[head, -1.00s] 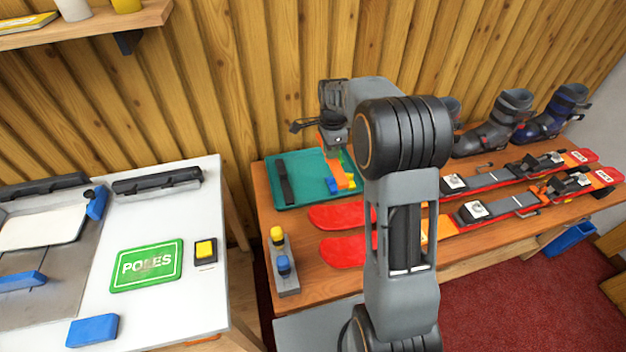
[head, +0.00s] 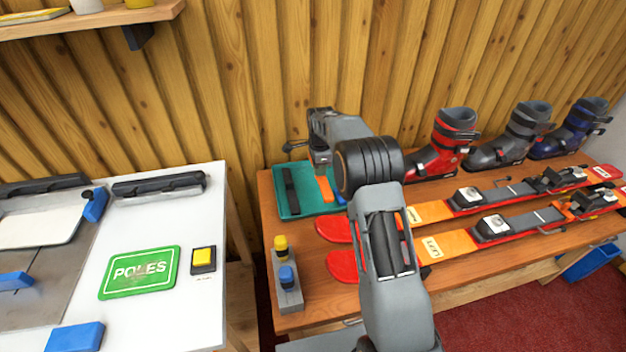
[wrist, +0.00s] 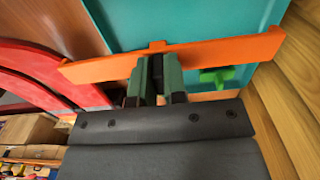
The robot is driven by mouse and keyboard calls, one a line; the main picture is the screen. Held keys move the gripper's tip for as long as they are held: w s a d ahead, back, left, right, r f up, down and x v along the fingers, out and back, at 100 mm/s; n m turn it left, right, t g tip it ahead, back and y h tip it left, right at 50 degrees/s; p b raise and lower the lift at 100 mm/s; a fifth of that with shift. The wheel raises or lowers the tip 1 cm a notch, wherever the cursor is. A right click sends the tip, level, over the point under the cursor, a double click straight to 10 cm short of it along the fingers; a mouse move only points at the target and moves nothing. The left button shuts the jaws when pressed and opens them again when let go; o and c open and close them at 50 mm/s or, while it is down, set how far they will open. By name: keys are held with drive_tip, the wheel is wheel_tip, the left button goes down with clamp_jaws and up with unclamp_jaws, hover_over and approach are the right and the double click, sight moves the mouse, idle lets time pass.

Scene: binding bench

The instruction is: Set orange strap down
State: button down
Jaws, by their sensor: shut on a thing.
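The orange strap (wrist: 225,50) lies across the wrist view, with my gripper (wrist: 158,75) shut on it near its middle. It spans the edge of the teal tray (wrist: 190,20), and its left end overlaps a red ski tip in that view. In the head view part of the orange strap (head: 325,190) shows over the teal tray (head: 308,207), partly hidden by my arm. My gripper's fingers are hidden there. Whether the strap touches the tray is unclear. A black strap (head: 291,190) lies on the tray's left side. A small green piece (wrist: 217,77) shows beyond the strap.
Two red-tipped skis (head: 345,266) lie right of the tray, with several boots (head: 525,130) behind them. A block with yellow and blue knobs (head: 288,290) stands at the bench's front left. A white table with a green POLES sign (head: 140,272) is at left.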

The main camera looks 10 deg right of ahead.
drive_tip(key=w+f, duration=0.1)
drive_tip(key=f, duration=0.1)
drive_tip(key=w+a+f, duration=0.1)
drive_tip(key=f, duration=0.1)
drive_tip(key=w+f, duration=0.2)
drive_tip(key=shift+a, duration=0.3)
drive_tip(key=shift+f, duration=1.3)
